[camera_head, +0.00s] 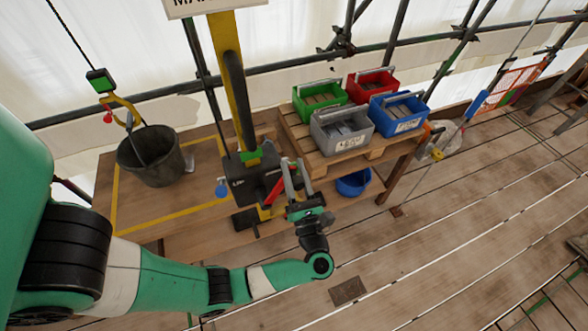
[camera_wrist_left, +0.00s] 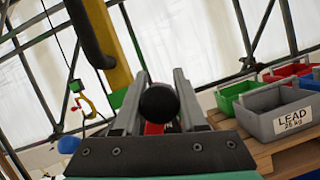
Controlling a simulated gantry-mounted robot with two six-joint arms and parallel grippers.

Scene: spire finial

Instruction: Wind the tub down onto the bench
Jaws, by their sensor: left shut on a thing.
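The dark tub (camera_head: 152,160) hangs from a yellow hook (camera_head: 122,104) on a rope, over the left part of the wooden bench (camera_head: 150,222), by a yellow outline. I cannot tell the gap under it. The black winch box (camera_head: 243,172) sits at the foot of the yellow post (camera_head: 229,68), with a red lever (camera_head: 275,189) at its right. My left gripper (camera_head: 292,170) is at the winch's right side. In the left wrist view, its jaws (camera_wrist_left: 160,85) are shut on a round black knob (camera_wrist_left: 158,103). My right gripper is out of view.
A pallet (camera_head: 335,165) right of the winch carries green (camera_head: 319,98), red (camera_head: 371,84), grey (camera_head: 341,132) and blue (camera_head: 397,116) crates. A blue bowl (camera_head: 353,184) is below it. Scaffold poles run behind. The plank floor at front right is mostly clear.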

